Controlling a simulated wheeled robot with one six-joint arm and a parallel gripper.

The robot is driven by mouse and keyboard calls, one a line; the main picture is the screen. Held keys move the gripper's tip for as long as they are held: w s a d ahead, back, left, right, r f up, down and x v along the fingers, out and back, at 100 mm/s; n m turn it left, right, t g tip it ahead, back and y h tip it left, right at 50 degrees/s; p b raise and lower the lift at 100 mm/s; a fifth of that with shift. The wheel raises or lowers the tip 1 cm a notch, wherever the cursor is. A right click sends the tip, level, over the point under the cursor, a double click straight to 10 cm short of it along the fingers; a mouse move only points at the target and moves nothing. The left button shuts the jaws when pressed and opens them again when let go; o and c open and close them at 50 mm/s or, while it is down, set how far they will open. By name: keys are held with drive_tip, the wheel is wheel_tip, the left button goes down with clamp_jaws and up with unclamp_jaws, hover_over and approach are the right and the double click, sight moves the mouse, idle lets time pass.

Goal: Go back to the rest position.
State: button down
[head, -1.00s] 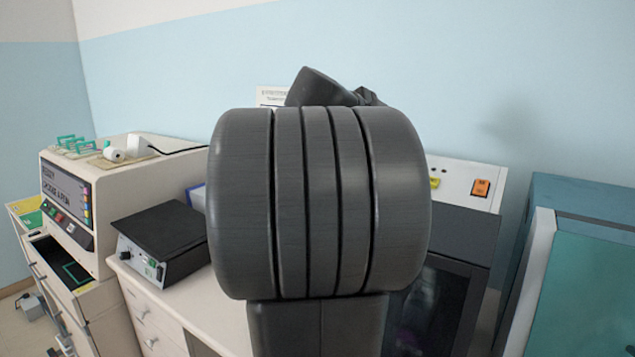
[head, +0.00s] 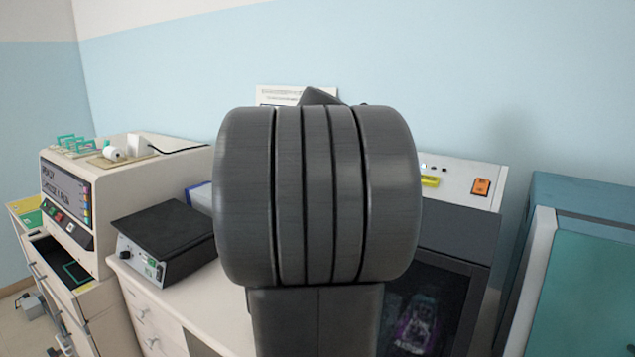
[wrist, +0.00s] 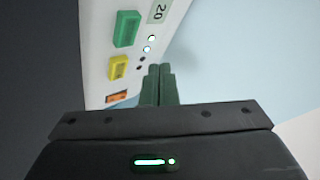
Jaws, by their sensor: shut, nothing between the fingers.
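My gripper (wrist: 159,84) shows in the wrist view, its dark fingers together with nothing between them. Past the fingers, on the left of that view, is a white panel (wrist: 98,62) with a green button (wrist: 126,28), a yellow button (wrist: 118,67) and an orange switch (wrist: 117,97). The fingers look apart from the panel, though the distance is hard to judge. In the head view my arm fills the middle, and the gripper is hidden behind it.
A dark-fronted machine (head: 440,290) with an orange switch stands right of my arm. A teal cabinet (head: 590,285) is at the far right. A black-topped device (head: 163,240) sits on the white counter (head: 190,300). A beige machine (head: 75,210) with a screen stands at the left.

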drive_tip(key=shift+w+d+f+b, duration=0.1)
drive_tip(key=shift+w+f+b, duration=0.1)
drive_tip(key=shift+f+b, duration=0.45)
drive_tip(key=shift+r+b, duration=0.1)
drive_tip(key=shift+b, duration=0.85)
drive_tip(key=b, duration=0.2)
drive_tip(key=shift+b, duration=0.3)
drive_tip(key=shift+s+r+p, duration=0.1)
drive_tip(key=shift+r+p, duration=0.35)
drive_tip(key=shift+p, duration=0.3)
drive_tip(key=shift+w+p, duration=0.2)
drive_tip(key=shift+p, duration=0.25)
drive_tip(key=shift+s+r+p, duration=0.15)
drive_tip(key=shift+s+p, duration=0.05)
drive_tip(key=shift+p, duration=1.55)
drive_tip(key=shift+p, duration=0.4)
